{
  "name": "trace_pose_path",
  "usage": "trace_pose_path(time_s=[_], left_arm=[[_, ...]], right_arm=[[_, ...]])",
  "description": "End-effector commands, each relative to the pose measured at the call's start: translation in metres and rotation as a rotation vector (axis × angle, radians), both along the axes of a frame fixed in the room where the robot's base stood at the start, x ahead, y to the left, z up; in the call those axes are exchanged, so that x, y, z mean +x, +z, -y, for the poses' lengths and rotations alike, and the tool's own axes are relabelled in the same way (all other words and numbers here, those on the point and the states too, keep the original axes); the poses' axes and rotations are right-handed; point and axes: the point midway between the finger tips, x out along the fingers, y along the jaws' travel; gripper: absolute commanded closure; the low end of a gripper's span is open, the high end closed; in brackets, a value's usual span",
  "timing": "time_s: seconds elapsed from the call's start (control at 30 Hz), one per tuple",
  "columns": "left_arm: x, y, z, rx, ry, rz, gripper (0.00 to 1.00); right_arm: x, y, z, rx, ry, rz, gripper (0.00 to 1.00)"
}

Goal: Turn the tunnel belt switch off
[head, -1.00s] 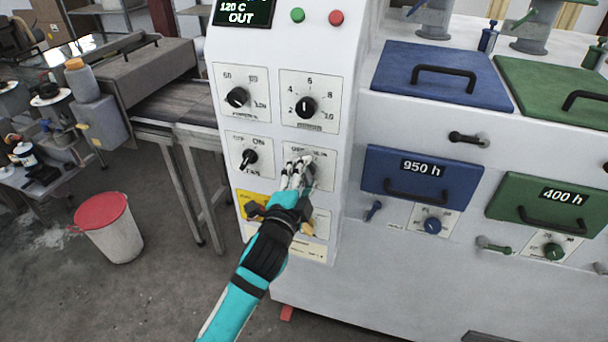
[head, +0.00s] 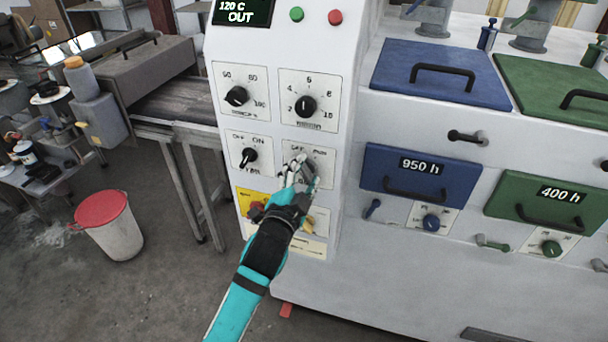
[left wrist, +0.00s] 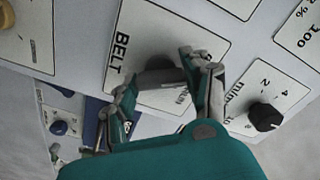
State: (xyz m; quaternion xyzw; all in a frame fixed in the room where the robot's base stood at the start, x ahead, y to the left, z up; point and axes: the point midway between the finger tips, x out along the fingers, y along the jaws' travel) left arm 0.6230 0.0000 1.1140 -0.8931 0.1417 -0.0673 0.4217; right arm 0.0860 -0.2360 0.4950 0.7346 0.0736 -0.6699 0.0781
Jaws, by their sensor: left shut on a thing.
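The belt switch (left wrist: 160,66) is a dark knob on a white plate marked "BELT" (left wrist: 141,34) in the left wrist view. My left gripper (left wrist: 161,74) has its fingers on either side of the knob and is shut on it. In the head view my left gripper (head: 299,170) is at the switch plate (head: 326,158), in the right column of the white control panel (head: 268,57). The gripper covers the knob there, so I cannot tell which way its pointer faces. My right gripper is not in view.
Blue (head: 397,184) and green (head: 524,207) drawers are right. A red-lidded bin (head: 105,220) stands left.

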Motion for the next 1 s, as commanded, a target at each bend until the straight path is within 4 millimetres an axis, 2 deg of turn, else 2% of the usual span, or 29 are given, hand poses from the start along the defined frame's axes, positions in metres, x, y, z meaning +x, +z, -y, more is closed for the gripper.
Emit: trace_pose_path(time_s=[0.7, 0.73, 0.9, 1.0], left_arm=[[0.0005, -0.0020, -0.0014, 0.005, 0.003, -0.003, 0.84], [0.0005, -0.0020, -0.0014, 0.005, 0.003, -0.003, 0.49], [0.0003, -0.0015, -0.0010, 0.004, 0.002, -0.002, 0.28], [0.0002, -0.0009, -0.0008, 0.004, 0.002, -0.002, 0.28]], right_arm=[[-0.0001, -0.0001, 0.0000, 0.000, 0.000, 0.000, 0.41], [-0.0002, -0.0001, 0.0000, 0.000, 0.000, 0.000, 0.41], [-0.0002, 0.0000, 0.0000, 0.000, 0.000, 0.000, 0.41], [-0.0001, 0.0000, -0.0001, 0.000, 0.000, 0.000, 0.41]])
